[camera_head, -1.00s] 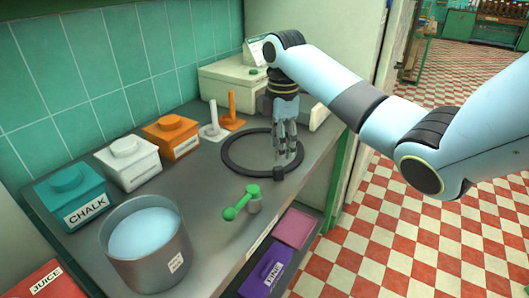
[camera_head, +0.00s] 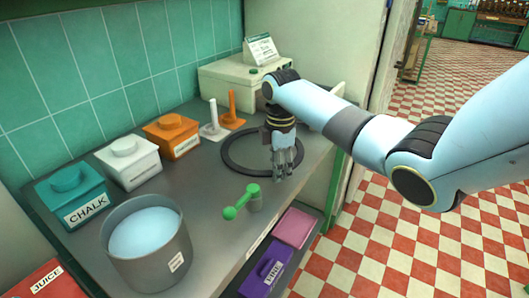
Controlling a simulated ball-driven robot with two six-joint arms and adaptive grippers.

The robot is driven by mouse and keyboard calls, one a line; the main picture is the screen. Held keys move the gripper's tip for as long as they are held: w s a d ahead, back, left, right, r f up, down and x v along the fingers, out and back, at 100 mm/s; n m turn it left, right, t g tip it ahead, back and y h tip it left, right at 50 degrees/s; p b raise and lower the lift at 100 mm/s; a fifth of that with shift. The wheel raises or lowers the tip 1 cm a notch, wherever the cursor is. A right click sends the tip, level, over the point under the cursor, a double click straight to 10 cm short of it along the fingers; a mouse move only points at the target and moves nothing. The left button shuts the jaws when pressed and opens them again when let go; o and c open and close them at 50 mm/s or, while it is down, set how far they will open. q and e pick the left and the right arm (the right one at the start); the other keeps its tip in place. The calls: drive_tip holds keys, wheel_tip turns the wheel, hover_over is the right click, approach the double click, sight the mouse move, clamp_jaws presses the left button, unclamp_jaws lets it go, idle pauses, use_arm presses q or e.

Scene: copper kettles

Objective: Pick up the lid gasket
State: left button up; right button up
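The lid gasket looks to be the dark flat ring (camera_head: 226,156) lying on the grey counter, in the middle of the head view. My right gripper (camera_head: 284,178) points down over the front right part of the ring and hides that stretch of it. Its fingers look close to the ring, but I cannot tell whether they touch it or how far apart they are. The ring looks flat on the counter. My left gripper is not in view.
A green-knobbed part (camera_head: 242,202) stands just in front of the ring. White (camera_head: 212,122) and orange (camera_head: 232,110) upright pegs stand behind it. A metal pot (camera_head: 148,255), several lidded boxes and a cream box (camera_head: 228,86) line the counter (camera_head: 205,205).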

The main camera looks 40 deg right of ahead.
clamp_jaws()
drive_tip(key=shift+r, duration=0.2)
